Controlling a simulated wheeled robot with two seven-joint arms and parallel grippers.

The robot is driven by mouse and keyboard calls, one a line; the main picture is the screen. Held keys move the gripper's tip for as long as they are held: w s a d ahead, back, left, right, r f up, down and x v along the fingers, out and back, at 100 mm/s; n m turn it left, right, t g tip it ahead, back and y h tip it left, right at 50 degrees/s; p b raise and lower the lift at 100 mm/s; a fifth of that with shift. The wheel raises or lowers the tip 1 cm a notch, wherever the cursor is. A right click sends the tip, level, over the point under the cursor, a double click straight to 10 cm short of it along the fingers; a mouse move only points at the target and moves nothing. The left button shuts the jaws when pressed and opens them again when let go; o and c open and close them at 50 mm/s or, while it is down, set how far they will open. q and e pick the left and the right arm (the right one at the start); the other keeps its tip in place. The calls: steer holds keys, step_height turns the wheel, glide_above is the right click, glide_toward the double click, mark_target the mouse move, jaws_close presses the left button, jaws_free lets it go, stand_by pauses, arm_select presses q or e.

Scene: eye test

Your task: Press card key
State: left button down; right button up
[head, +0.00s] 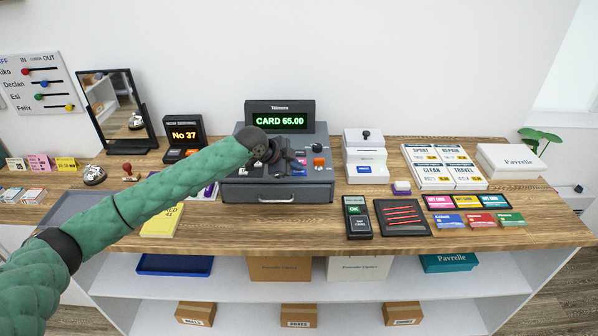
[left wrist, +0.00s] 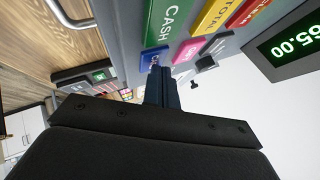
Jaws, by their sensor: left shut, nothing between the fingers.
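The grey cash register (head: 322,187) stands on the wooden counter, its display (head: 280,120) reading "CARD 65.00" in green. My left gripper (head: 297,163) is over the register's keys, shut and empty. In the left wrist view its shut fingertips (left wrist: 157,68) are at a blue key (left wrist: 154,60), most of which they hide. I cannot read its label or tell whether they touch it. A green "CASH" key (left wrist: 162,20), a yellow "TOTAL" key (left wrist: 217,14) and a pink key (left wrist: 188,50) are beside it. My right gripper is not in view.
A card terminal (head: 357,223) with a green "OK" screen and a dark tray (head: 390,230) with red strips lie in front, right of the register. A white printer (head: 365,157) stands right of it, a "No 37" display (head: 184,133) left.

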mark_target(296, 173)
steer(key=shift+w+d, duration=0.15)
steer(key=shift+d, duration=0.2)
arm_select(q)
steer(key=shift+r+p, duration=0.55)
steer(key=shift+r, duration=0.2)
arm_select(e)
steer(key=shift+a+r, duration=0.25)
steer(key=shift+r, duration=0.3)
arm_select(q)
steer(key=shift+r, duration=0.1)
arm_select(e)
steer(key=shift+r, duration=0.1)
